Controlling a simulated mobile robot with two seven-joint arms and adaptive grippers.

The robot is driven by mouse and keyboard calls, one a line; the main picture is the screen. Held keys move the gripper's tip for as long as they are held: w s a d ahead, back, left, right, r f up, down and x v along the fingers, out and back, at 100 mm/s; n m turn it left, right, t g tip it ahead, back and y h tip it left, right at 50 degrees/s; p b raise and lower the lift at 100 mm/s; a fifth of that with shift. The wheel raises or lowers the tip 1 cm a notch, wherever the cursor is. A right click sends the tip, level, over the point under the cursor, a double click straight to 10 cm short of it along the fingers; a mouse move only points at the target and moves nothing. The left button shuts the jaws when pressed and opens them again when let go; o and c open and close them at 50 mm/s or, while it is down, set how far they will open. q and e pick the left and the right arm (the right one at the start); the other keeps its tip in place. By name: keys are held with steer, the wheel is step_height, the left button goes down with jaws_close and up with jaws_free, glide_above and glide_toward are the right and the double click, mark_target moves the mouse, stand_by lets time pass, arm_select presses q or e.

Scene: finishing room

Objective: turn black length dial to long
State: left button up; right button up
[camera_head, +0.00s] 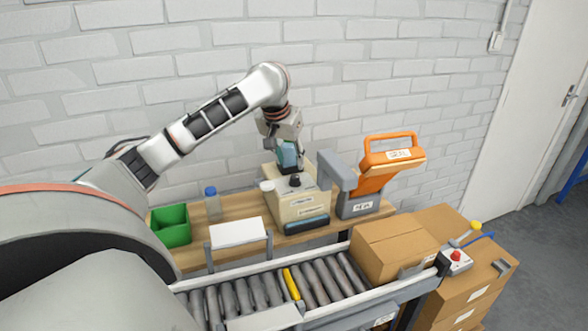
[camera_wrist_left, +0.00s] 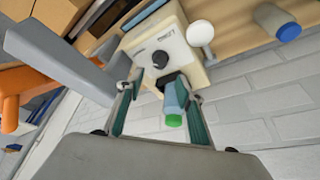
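The black length dial (camera_head: 295,180) is on the sloped top of a beige machine (camera_head: 300,207) on the wooden bench. In the left wrist view the dial (camera_wrist_left: 160,59) lies just beyond the fingertips; the small print around it is too blurred to read. My left gripper (camera_head: 289,158) hangs above and behind the dial, pointing down. In the wrist view the gripper (camera_wrist_left: 157,88) has its fingers spread, with no finger seen touching the dial. A blue bottle-like piece with a green end (camera_wrist_left: 173,105) shows beside the right-hand finger. My right gripper is out of view.
A white round knob (camera_wrist_left: 200,33) sits close to the dial. A blue-capped bottle (camera_head: 212,203) and green bin (camera_head: 171,226) stand left. A roller conveyor (camera_head: 240,294) with a carton (camera_head: 392,246) runs in front.

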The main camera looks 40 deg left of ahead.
mark_target(294, 176)
arm_select(q)
steer(key=shift+x, duration=3.75)
steer(key=shift+s, duration=0.1)
jaws_close()
